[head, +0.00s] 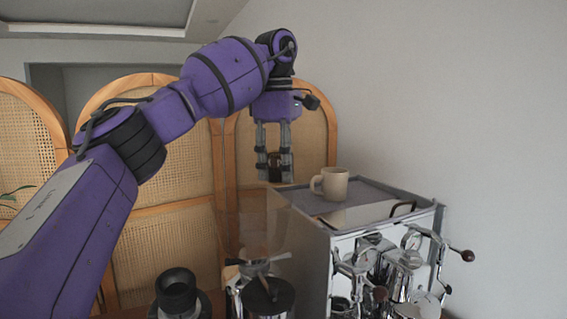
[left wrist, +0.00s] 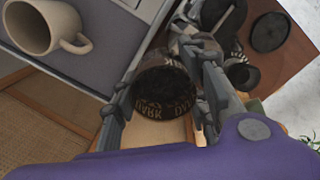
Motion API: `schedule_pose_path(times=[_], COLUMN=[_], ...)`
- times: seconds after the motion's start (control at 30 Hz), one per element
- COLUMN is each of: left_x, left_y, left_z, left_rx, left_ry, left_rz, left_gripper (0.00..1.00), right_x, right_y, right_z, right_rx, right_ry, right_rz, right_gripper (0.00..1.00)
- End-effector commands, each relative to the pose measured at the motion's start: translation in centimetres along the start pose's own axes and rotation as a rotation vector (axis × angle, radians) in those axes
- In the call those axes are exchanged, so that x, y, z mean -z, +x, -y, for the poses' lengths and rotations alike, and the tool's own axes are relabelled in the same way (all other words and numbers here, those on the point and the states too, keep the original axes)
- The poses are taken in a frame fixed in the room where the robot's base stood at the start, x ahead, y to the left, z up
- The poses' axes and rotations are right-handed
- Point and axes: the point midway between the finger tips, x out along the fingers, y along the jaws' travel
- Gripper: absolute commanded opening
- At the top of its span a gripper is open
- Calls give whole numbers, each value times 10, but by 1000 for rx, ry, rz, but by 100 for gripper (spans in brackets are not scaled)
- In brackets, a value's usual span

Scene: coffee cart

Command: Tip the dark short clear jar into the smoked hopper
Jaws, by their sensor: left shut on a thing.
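My left gripper (head: 274,172) points down, shut on the short clear jar. The jar (head: 275,168) is small and partly hidden by the fingers in the head view. In the left wrist view the jar (left wrist: 160,92) sits between the two fingers, with dark contents and a "DARK" label. I cannot tell its exact tilt. It is held in the air left of the coffee machine's top. A faint see-through brownish shape (head: 246,222), perhaps the smoked hopper, stands below and left of the jar, apart from it. My right gripper is not in view.
The coffee machine (head: 312,245) stands at the right with a beige mug (head: 334,183) on its top tray. Metal and black grinder parts (head: 265,293) stand at its left, beside a black round-topped item (head: 177,290). A round black disc (left wrist: 270,32) lies on the wooden surface.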

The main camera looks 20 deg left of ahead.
Motion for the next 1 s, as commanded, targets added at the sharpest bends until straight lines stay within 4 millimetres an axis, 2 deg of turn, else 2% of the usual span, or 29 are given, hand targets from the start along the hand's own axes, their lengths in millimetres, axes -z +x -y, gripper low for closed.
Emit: schedule_pose_path(times=[0.47,1.0], left_x=[7,12], left_y=[1,5], left_z=[13,27], left_rx=[-240,-488], left_ry=[-4,-6], left_rz=[82,169], left_gripper=[8,8], right_x=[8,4], right_y=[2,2], right_z=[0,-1], right_rx=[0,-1], right_ry=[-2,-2], right_rz=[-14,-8], right_gripper=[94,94])
